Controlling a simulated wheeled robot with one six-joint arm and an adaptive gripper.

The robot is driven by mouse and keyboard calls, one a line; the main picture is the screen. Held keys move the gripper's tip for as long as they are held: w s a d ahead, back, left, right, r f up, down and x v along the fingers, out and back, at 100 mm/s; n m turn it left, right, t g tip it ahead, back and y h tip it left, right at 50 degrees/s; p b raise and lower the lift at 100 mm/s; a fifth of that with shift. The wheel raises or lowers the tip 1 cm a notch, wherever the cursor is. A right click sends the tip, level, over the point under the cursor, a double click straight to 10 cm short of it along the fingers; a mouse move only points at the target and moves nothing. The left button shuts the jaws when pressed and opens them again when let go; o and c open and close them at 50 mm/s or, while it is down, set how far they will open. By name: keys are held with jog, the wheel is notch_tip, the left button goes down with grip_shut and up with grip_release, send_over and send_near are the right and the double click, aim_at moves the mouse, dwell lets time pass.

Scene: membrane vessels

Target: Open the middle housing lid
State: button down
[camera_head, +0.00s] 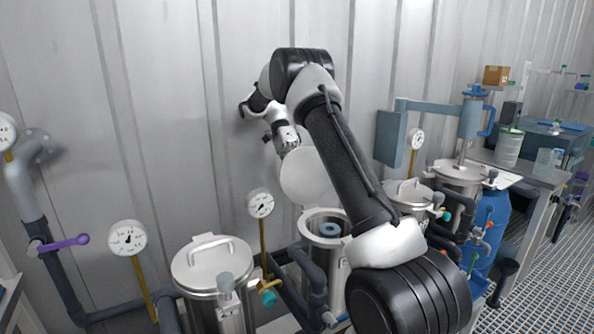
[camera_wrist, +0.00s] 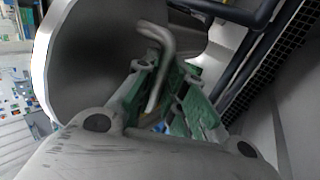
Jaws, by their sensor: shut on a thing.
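The middle housing (camera_head: 335,268) is a steel vessel with its top open, and a blue-grey ring-shaped part (camera_head: 329,230) shows inside. Its round lid (camera_head: 308,178) stands tilted up above the opening, near the wall. My gripper (camera_head: 287,140) is at the upper edge of the lid, partly hidden behind my arm. In the wrist view the lid (camera_wrist: 85,60) fills the upper left, and its bent metal handle (camera_wrist: 165,40) runs between the green-padded fingers. My gripper (camera_wrist: 168,100) is shut on this handle.
A closed housing (camera_head: 208,262) with a looped handle stands to the left, another closed one (camera_head: 410,193) to the right behind my arm. Gauges (camera_head: 261,204) (camera_head: 127,238) stand beside the vessels. A blue-grey bracket (camera_head: 425,106) rises at right. The corrugated wall (camera_head: 170,100) is close behind.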

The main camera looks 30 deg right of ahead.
jog(key=shift+w+f, duration=0.15)
jog(key=shift+w, duration=0.2)
jog(key=c, duration=1.9)
grip_release()
jog(key=o, duration=0.4)
jog(key=shift+w+f, duration=0.15)
jog(key=shift+w, duration=0.1)
jog(key=shift+s, duration=0.15)
